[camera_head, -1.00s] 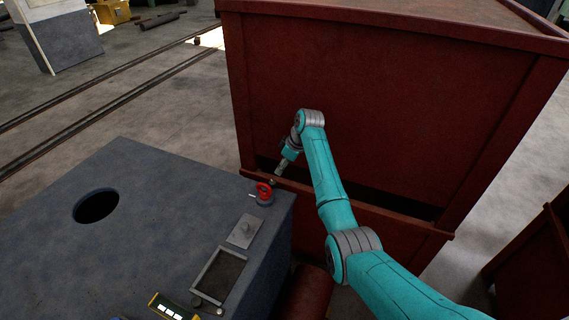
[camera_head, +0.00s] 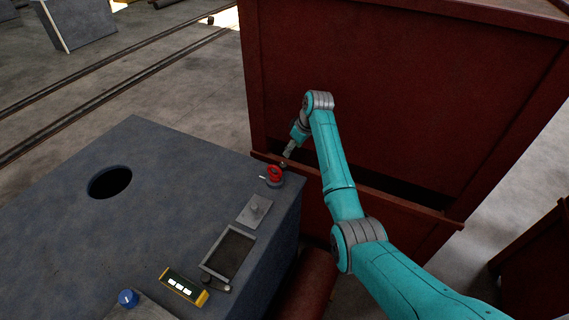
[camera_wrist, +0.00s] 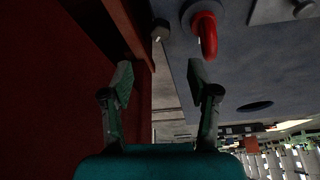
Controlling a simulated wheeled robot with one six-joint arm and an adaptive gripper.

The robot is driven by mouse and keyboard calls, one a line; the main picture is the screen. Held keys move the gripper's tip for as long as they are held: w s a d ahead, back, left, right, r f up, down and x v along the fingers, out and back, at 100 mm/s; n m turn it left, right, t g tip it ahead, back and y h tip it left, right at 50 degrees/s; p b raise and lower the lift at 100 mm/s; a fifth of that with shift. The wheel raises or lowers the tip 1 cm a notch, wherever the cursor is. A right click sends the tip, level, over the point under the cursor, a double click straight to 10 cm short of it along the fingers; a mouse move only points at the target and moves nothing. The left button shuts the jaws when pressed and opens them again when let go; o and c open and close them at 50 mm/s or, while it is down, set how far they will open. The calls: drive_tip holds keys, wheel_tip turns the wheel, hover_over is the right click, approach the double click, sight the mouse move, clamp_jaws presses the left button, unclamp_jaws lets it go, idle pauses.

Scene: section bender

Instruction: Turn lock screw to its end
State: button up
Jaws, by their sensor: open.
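A red ring-shaped handle (camera_head: 274,172) stands on a round grey base near the far right corner of the grey machine (camera_head: 150,215). In the wrist view the red handle (camera_wrist: 206,36) is beyond the right finger. A small dark knob (camera_wrist: 160,30) shows left of it, beyond the gap between the fingers. I cannot tell for certain which part is the lock screw. My gripper (camera_head: 288,156) hangs just beyond the red handle, by the machine's far edge. In the wrist view my gripper (camera_wrist: 160,76) is open and empty, with its fingers apart.
A large dark red metal box (camera_head: 400,95) stands close behind my arm. The machine top holds a plate with a grey knob (camera_head: 257,208), a framed recess (camera_head: 230,255), a yellow-edged display (camera_head: 184,287), a blue knob (camera_head: 128,298) and a round hole (camera_head: 110,182).

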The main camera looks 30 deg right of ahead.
sight(284, 165)
drive_tip(key=w+f+m+h, duration=0.1)
drive_tip(key=f+m, duration=0.1)
drive_tip(key=f, duration=0.1)
drive_tip(key=w+a+f+m+h, duration=0.1)
drive_tip(key=f+m, duration=0.2)
drive_tip(key=f, duration=0.1)
drive_tip(key=w+a+f+m+h, duration=0.1)
drive_tip(key=f+m, duration=0.2)
drive_tip(key=shift+w+f+t, duration=0.2)
drive_tip(key=shift+f+t, duration=0.1)
idle(0.4)
clamp_jaws()
